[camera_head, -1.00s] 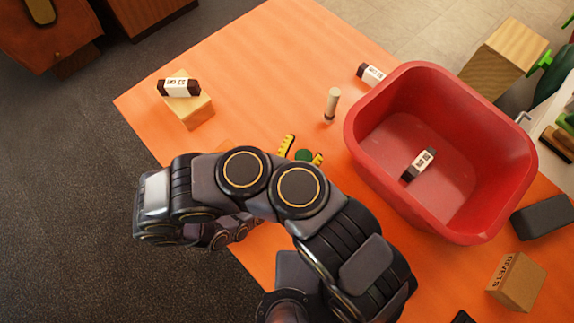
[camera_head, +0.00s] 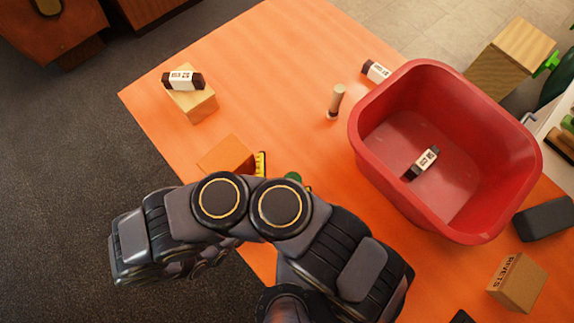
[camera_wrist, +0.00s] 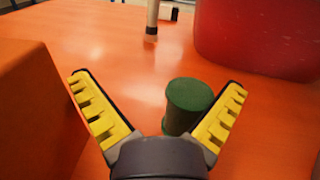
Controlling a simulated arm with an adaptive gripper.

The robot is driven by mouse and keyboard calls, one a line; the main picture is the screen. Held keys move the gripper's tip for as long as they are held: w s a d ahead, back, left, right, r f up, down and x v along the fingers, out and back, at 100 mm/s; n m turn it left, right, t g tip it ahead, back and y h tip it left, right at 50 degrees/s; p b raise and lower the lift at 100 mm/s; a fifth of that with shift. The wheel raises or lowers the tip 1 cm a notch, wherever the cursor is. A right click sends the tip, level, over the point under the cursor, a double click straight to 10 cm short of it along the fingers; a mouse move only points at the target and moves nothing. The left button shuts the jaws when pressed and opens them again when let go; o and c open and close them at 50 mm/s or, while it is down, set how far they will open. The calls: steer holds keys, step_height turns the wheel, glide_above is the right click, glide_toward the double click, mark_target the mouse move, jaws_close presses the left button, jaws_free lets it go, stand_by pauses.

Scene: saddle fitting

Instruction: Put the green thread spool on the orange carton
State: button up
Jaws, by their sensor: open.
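The green thread spool (camera_wrist: 189,103) stands upright between my open fingers in the wrist view, close to the right finger; whether they touch is unclear. In the head view, only a bit of the spool (camera_head: 293,177) shows above my arm. My gripper (camera_wrist: 160,82) has yellow toothed fingers spread wide, with a gap between the spool and the left finger. In the head view, the gripper (camera_head: 284,175) is mostly hidden by my arm. The orange carton (camera_head: 226,154) is left of the gripper; its side (camera_wrist: 35,110) fills the left of the wrist view.
A red bin (camera_head: 440,215) stands to the right with a labelled dark item inside. A pale post-like item (camera_head: 336,101) stands behind the gripper. A wooden block (camera_head: 198,107) with a labelled item is at the back left. The orange table between is clear.

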steer(key=shift+r, duration=0.1)
step_height(320, 180, up, 10)
stand_by(0.6)
stand_by(0.4)
